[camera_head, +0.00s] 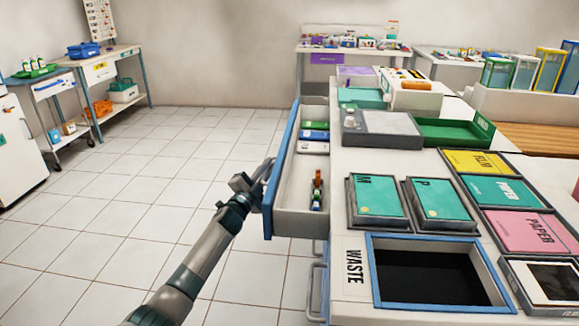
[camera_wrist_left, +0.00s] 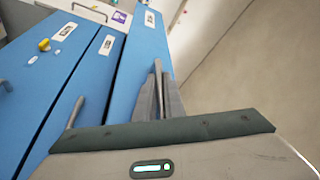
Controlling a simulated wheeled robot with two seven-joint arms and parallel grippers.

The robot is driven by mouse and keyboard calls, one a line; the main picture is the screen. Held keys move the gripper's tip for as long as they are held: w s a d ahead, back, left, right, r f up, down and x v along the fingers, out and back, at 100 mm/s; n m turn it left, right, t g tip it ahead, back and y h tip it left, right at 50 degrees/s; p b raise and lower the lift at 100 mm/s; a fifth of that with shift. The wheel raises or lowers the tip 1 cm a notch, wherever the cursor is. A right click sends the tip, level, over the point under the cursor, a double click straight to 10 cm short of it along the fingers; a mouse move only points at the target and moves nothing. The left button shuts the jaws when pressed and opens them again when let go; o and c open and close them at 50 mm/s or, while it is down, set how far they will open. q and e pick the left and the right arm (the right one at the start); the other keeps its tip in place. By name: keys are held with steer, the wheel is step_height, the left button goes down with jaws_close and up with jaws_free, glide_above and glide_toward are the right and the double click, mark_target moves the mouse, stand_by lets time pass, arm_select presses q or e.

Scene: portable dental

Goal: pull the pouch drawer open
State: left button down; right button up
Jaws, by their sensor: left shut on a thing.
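A drawer with a blue front (camera_head: 282,180) and pale inner walls stands pulled out from the left side of the white counter unit. Several small packets lie toward its far end (camera_head: 314,135), and an orange-brown and green item (camera_head: 317,190) lies nearer. My left gripper (camera_head: 258,180) is shut on this drawer's handle at the outer face of its front. In the left wrist view the closed fingers (camera_wrist_left: 159,92) pinch the handle beside the blue front (camera_wrist_left: 142,60). The fingers hide most of the handle. Any label saying pouch is not readable. My right gripper is not in view.
The counter top carries teal M and P trays (camera_head: 377,198), a grey device (camera_head: 382,125), a green tray (camera_head: 453,131) and a blue-rimmed WASTE opening (camera_head: 430,302). The tiled floor (camera_head: 150,200) left of the drawer is clear. Carts stand at the far left.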

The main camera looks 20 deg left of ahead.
arm_select(q)
steer(key=s+a, duration=0.2)
steer(key=a, duration=0.5)
steer(key=shift+a, duration=0.2)
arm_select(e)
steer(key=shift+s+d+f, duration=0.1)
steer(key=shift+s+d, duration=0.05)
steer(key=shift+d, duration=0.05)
arm_select(q)
steer(key=shift+f, duration=0.1)
steer(key=c, duration=2.1)
jaws_free()
steer(key=shift+s, duration=0.15)
steer(key=p+v, duration=0.1)
steer(key=v, duration=1.6)
steer(key=shift+s, duration=0.15)
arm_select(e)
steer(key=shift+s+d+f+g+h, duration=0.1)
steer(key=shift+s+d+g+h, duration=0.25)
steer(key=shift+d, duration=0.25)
arm_select(q)
steer(key=shift+f, duration=0.1)
